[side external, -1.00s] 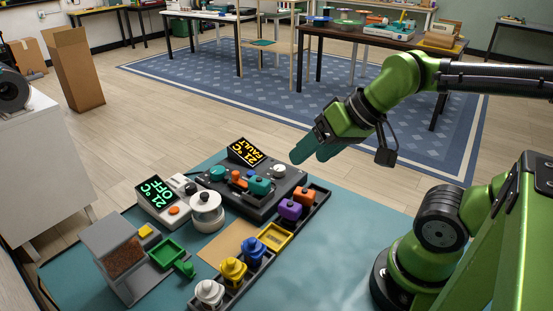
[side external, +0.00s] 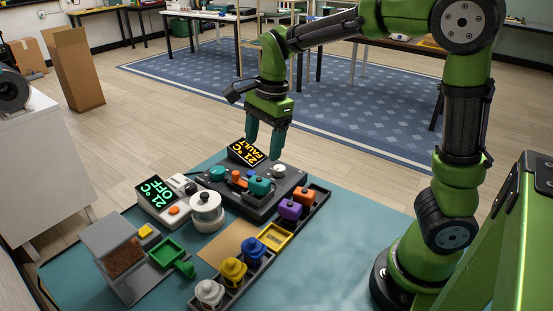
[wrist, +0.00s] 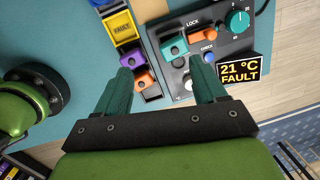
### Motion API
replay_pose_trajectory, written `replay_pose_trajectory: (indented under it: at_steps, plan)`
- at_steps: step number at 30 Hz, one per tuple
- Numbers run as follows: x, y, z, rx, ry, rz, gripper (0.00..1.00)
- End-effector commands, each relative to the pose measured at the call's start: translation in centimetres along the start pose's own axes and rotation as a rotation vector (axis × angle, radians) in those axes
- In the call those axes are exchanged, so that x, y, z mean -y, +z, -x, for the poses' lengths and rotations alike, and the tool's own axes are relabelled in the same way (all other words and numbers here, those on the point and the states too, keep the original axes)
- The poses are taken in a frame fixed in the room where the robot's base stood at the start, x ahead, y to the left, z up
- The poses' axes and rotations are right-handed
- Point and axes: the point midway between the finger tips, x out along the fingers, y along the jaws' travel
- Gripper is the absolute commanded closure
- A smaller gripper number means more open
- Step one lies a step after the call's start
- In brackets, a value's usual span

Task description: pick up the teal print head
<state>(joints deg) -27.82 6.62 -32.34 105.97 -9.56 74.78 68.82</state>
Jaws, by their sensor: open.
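The teal print head (side external: 259,186) sits on the dark station (side external: 236,205), beside an orange lever (side external: 238,178). In the wrist view the teal print head (wrist: 173,47) shows beyond and between my fingertips, and the orange lever (wrist: 203,35) lies under the word LOCK. My gripper (side external: 264,150) points down above the station, with its teal fingers apart and nothing between them. In the wrist view my gripper (wrist: 161,67) is open, and its fingers hide part of the station. It is clear of the head. The station's display (side external: 245,152) reads 21 °C FAULT.
A purple head (side external: 290,209) and an orange head (side external: 303,196) stand in a dark rack right of the station. Blue, yellow and white heads stand nearer, by a yellow tray (side external: 275,237). A second unit reads 21 °C OFF (side external: 157,190). The mat's right side is free.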

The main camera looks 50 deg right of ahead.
Motion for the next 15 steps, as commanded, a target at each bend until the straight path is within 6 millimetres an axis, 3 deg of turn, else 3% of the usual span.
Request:
replay_pose_trajectory:
  at_steps: [3, 9, 15]
  plan:
    - [2.2, -0.5, -0.1, -0.086, 0.025, -0.383, 0.30]
    - [4.2, -1.4, 1.5, -0.158, -0.009, -0.961, 0.30]
    - [3.8, -1.2, 2.1, -0.161, -0.005, -1.240, 0.30]
